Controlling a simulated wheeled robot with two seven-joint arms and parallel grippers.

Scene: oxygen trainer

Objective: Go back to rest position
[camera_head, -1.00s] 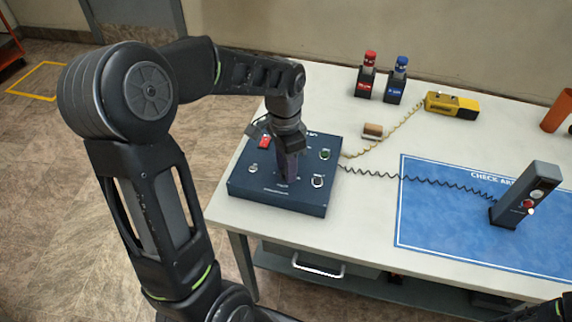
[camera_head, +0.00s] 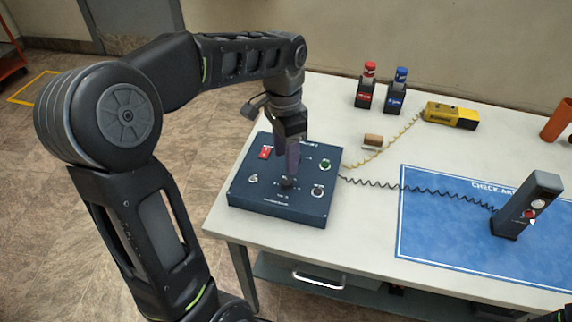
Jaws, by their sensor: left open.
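My left arm comes in from the left and reaches over the table. My left gripper (camera_head: 288,182) points down over the dark blue control box (camera_head: 276,208), with its fingertips close to the middle of the panel. It is open, and nothing shows between the fingers. Whether the fingertips touch the panel, I cannot tell. The box has a red switch (camera_head: 265,152), a green button (camera_head: 325,164) and several knobs. Only a small dark part of my right arm shows at the bottom right corner; its gripper is not in view.
On the white table (camera_head: 370,228) stand red (camera_head: 366,88) and blue (camera_head: 397,92) capped holders, a yellow device (camera_head: 450,115), a small brown block (camera_head: 372,141) and an orange cylinder (camera_head: 558,120). A dark upright unit (camera_head: 527,205) stands on the blue mat (camera_head: 430,220). A coiled black cord runs to the box.

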